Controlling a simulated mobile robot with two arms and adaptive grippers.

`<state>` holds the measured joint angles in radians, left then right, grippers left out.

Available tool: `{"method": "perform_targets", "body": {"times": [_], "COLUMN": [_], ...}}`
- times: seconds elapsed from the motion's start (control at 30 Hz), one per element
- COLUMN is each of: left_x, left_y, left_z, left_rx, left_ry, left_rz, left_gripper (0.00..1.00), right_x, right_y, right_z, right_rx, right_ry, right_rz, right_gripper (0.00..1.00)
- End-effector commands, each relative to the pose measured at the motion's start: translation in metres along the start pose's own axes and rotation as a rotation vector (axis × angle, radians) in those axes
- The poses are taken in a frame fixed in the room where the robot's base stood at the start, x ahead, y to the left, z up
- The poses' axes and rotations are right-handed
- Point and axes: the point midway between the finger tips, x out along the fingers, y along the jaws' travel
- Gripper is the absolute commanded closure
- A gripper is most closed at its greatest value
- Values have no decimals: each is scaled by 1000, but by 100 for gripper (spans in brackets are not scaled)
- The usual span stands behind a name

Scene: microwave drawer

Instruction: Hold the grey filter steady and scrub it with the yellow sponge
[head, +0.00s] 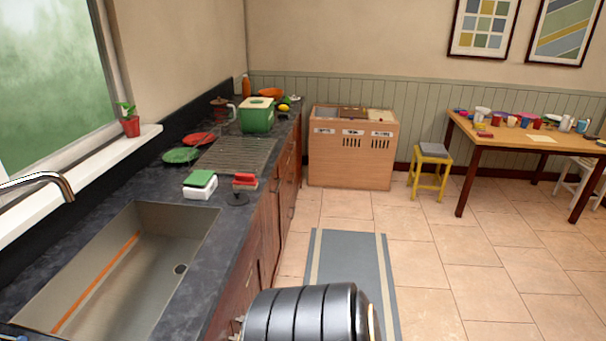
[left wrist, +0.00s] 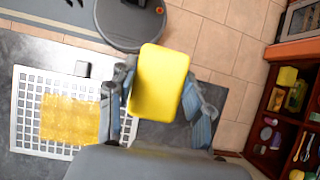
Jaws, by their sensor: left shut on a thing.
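The yellow sponge (left wrist: 160,78) is between the two fingers of my left gripper (left wrist: 160,105) in the left wrist view. The gripper is shut on it. The grey filter (left wrist: 27,125), a pale frame with a grid of holes, lies on a dark surface to the left of the gripper. A yellow-brown patch (left wrist: 70,118) covers its middle. The sponge appears to the right of the filter, apart from it in the picture; its height above the surface is unclear. A small dark piece shows at the filter's upper edge. My right gripper is not in view.
A white box with a green top (head: 200,184), a red item (head: 244,180), a drying rack (head: 235,155) and plates stand beyond.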

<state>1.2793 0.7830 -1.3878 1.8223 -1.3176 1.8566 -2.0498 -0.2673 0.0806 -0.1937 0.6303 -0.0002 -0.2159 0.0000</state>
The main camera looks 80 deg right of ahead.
Motion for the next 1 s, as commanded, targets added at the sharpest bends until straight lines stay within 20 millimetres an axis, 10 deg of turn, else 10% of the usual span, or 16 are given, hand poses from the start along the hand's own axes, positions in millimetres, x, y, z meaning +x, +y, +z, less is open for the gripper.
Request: {"method": "perform_targets", "body": {"times": [0.27,0.67,1.0], "left_x": [-2,-1,1], "left_y": [0,2,67], "left_z": [1,-1,-69], "left_rx": [0,-16,-594], "left_ry": [-1,-1,-8], "left_rz": [-1,9,344], "left_gripper": [75,75,75], "right_x": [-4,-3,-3], "right_y": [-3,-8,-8], "right_z": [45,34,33], "right_rx": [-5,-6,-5], "right_ry": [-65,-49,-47], "right_rz": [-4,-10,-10], "right_gripper": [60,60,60]}}
